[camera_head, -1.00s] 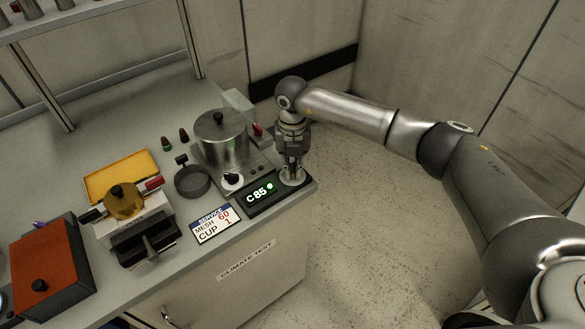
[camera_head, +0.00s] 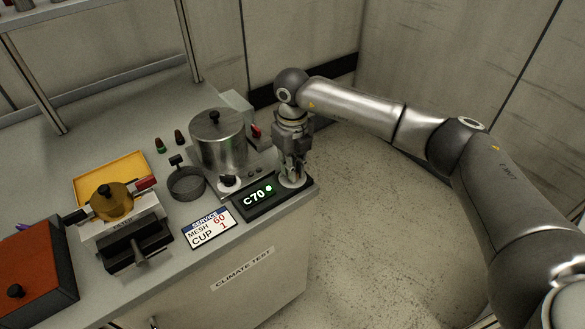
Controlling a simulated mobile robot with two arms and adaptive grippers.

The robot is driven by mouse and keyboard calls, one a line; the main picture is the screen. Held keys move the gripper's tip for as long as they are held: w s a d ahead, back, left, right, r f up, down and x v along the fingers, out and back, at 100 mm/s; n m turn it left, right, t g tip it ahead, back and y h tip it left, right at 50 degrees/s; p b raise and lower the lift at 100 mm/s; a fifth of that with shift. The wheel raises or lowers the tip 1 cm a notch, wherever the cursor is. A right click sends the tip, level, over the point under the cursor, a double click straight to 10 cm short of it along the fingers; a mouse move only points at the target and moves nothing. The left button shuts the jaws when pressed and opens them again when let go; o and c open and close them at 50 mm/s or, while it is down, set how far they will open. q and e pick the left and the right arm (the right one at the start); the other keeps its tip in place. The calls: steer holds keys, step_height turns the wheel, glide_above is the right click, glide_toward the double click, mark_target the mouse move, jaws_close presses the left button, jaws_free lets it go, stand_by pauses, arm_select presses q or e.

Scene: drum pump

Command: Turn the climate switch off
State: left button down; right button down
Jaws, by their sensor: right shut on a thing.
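My right gripper (camera_head: 293,170) points down at the right front corner of the bench. It is shut on a control on a round silver base (camera_head: 293,182); the fingers hide most of this control, which I take to be the climate switch. Beside it, a black display (camera_head: 261,195) reads C70 in white, with a green light lit. A "CLIMATE TEST" label (camera_head: 243,268) is on the bench front below. My left gripper is not in view.
A lidded steel pot (camera_head: 218,141) stands behind the display, with a black knob on a white dial (camera_head: 228,181) in front. A red-tipped part (camera_head: 256,131) is close behind the gripper. A service card (camera_head: 208,229) lies left. Floor to the right is clear.

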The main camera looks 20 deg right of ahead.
stand_by(0.3)
steer(key=c, duration=1.5)
jaws_free()
steer(key=shift+r, duration=0.1)
step_height(320, 180, up, 12)
steer(key=shift+f, duration=0.1)
